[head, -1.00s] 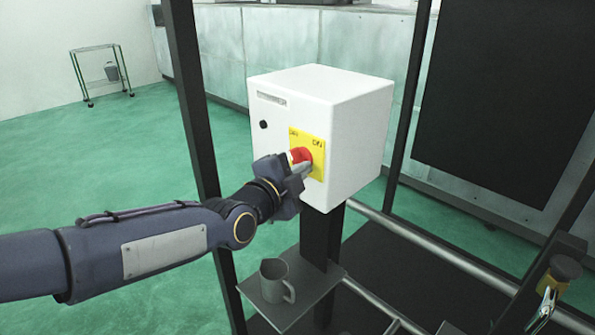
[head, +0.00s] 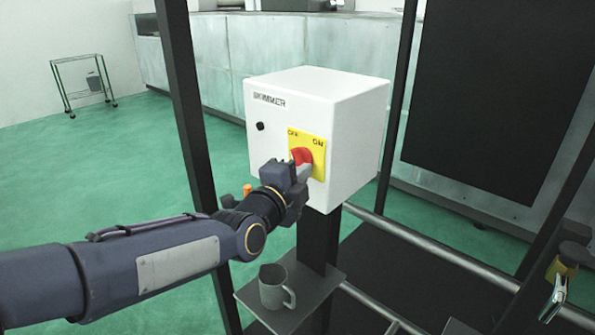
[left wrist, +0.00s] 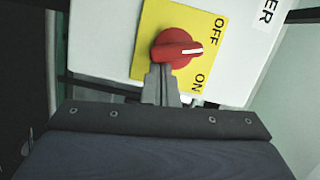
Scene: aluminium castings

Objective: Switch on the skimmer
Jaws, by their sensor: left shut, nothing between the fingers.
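The skimmer's white switch box (head: 345,135) stands on a dark post, labelled SKIMMER. Its yellow plate (head: 318,146) carries OFF at left and ON at right, with a red rotary knob (head: 302,156). In the left wrist view the knob (left wrist: 177,48) has a white pointer mark aimed between the OFF and ON words. My left gripper (head: 303,172) is shut and empty, just below the knob. Its fingertips (left wrist: 160,75) reach the knob's lower edge in the wrist view; I cannot tell if they touch.
A grey mug (head: 274,290) sits on a small shelf (head: 318,290) under the box. Dark frame posts (head: 187,110) stand to the left and right, with metal rails (head: 440,250) at right. A cart (head: 82,88) stands far left.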

